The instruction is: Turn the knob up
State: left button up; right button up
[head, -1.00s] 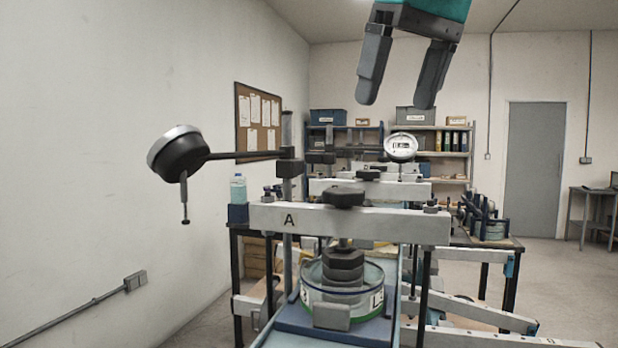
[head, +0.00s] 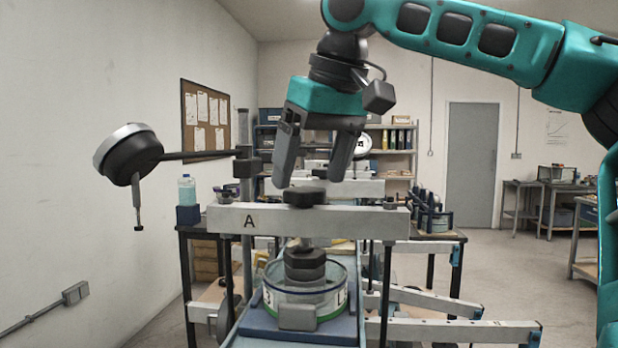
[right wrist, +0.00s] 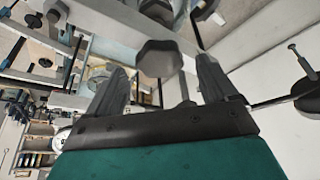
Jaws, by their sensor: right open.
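A dark faceted knob (head: 304,197) sits on top of the pale crossbeam (head: 345,220) of the frame marked A. My right gripper (head: 306,184) is open, its two grey fingers pointing down just above the knob, one to each side in the head view. In the right wrist view the knob (right wrist: 160,58) shows ahead of the open fingers and between them; I see no contact. Below the beam, a dark stepped stack (head: 305,265) stands in a clear ring with a green band (head: 330,300). My left gripper is not in view.
A round dial gauge (head: 130,155) hangs from a side rod at the left, clear of the gripper. More frames and a bench (head: 440,238) stand behind. A bottle (head: 187,190) is at the back left. Open floor (head: 520,270) lies to the right.

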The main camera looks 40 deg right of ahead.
jog(key=shift+x, duration=1.1)
jog(key=c, duration=1.1)
